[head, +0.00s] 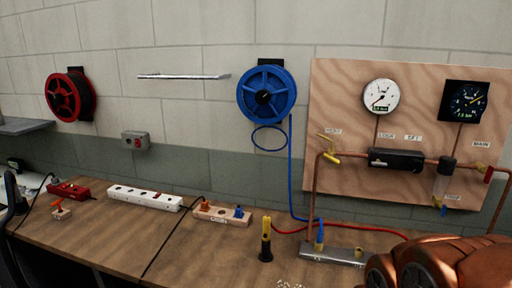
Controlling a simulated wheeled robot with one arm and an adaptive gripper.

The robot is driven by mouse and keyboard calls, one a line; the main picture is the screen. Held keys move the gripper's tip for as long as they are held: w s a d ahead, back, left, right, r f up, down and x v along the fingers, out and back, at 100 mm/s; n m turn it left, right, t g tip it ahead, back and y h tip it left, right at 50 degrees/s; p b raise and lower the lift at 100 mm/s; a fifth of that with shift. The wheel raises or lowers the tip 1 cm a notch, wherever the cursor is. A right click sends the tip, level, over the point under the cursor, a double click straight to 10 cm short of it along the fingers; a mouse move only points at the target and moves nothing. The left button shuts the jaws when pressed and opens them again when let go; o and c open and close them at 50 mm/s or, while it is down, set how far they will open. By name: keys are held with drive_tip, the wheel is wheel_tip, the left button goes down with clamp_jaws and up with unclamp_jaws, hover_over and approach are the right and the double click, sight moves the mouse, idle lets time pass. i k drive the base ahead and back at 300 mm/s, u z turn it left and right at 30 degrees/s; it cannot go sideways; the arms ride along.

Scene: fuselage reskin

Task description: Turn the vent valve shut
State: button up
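The vent valve (331,156) is a small yellow handle on the copper pipe (314,190) at the left part of the plywood board (345,90). A small tag (333,132), which seems to read VENT, is above it. The handle looks slightly slanted across the pipe bend; I cannot tell its exact setting at this size. My gripper is not in view. Copper-brown rounded parts at the lower right look like my arm, and nothing of them touches the valve.
A white gauge (380,96) and a dark gauge (464,101) are on the board. A black block (396,159) and a red-handled valve (488,174) sit on the pipe. A metal manifold (333,254) and a black-and-yellow tool (266,240) stand on the bench below. A blue hose reel (267,95) hangs left.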

sight(331, 157)
drive_tip(key=u, duration=0.45)
drive_tip(key=k, duration=0.55)
drive_tip(key=u, duration=0.9)
drive_tip(key=i, duration=1.2)
drive_tip(key=z, duration=1.15)
drive_tip(key=i, duration=0.45)
drive_tip(key=z, duration=0.35)
